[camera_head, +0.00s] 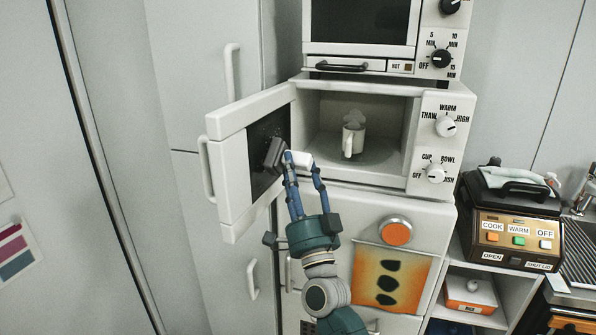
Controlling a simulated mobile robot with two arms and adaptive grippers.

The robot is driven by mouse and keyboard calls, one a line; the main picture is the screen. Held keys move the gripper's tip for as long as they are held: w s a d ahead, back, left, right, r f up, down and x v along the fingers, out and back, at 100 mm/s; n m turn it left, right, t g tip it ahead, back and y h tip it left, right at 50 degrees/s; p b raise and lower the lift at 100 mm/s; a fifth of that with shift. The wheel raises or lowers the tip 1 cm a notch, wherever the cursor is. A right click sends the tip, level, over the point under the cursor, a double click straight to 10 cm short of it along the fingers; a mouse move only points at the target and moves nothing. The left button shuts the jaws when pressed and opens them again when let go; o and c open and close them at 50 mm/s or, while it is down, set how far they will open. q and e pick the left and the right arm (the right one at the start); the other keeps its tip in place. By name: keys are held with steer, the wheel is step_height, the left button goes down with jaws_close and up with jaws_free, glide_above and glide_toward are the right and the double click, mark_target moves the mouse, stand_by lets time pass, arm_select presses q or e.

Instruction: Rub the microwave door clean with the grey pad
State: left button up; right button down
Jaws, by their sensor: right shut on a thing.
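The microwave (375,88) stands with its white door (231,182) swung open to the left. The door's inner face has a dark window panel (262,185) facing the cavity. My right gripper (289,160) reaches up in front of the open door and is shut on the grey pad (272,155). The pad is at the dark panel; I cannot tell whether it touches it. A white mug (353,139) with steam-like puffs above it stands inside the cavity. My left gripper is not in view.
A toaster oven (360,62) sits on top of the microwave. A black and gold cooker (513,222) with a cloth on its lid stands at right. A tall white cabinet (203,75) is behind the door. An orange picture (388,277) hangs below.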

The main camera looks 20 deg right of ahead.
mark_target(282, 162)
steer(key=shift+w+a, duration=0.3)
steer(key=shift+a, duration=0.05)
steer(key=shift+s+a+p, duration=0.4)
steer(key=shift+s+a, duration=0.25)
steer(key=shift+s, duration=0.2)
steer(key=shift+s+a+p, duration=0.4)
steer(key=shift+s+a, duration=0.25)
steer(key=shift+s, duration=0.15)
steer(key=shift+w+r, duration=0.1)
